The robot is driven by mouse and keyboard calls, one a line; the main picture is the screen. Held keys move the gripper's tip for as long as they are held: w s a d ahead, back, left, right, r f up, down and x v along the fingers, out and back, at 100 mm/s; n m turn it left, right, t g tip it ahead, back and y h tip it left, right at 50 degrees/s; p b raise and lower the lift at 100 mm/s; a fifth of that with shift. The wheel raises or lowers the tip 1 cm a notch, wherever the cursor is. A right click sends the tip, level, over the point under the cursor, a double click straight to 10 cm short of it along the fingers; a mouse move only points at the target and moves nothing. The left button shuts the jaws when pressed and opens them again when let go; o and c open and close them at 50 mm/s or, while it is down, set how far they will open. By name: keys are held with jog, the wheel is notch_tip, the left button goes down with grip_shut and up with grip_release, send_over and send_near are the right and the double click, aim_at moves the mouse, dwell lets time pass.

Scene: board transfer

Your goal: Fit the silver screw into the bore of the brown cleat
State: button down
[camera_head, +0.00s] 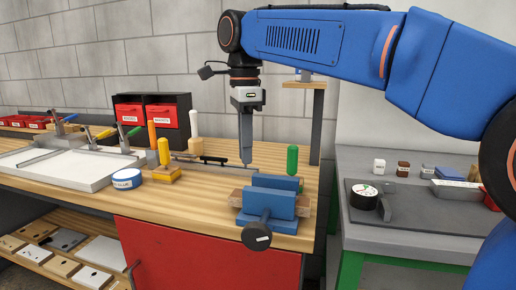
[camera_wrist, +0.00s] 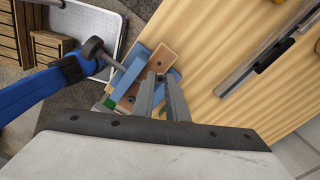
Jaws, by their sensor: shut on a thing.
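The brown cleat (camera_head: 236,198) is clamped between the blue jaws of a vise (camera_head: 268,203) at the bench's front right. In the wrist view the cleat (camera_wrist: 165,58) lies between the two blue jaws with small dark holes in its face. My gripper (camera_head: 246,166) points straight down above and slightly behind the vise. In the wrist view its fingertips (camera_wrist: 161,80) come together in front of the cleat, shut on a small dark-looking thing, likely the silver screw. The screw is mostly hidden by the fingers, and I cannot tell whether it touches the cleat or lines up with a bore.
A green-handled tool (camera_head: 292,160) stands just behind the vise. A yellow block with handle (camera_head: 165,172), a blue-and-white tape roll (camera_head: 127,178) and a white tray (camera_head: 75,168) are to the left. A grey side table (camera_head: 400,230) stands right.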

jog(key=shift+s, duration=0.1)
dwell(0.3)
jog(key=shift+f, duration=2.85)
jog(key=shift+f, duration=1.1)
jog(key=c, duration=1.7)
grip_release()
jog(key=shift+o, duration=0.2)
notch_tip(320, 180, up, 17)
jog(key=shift+r, duration=0.2)
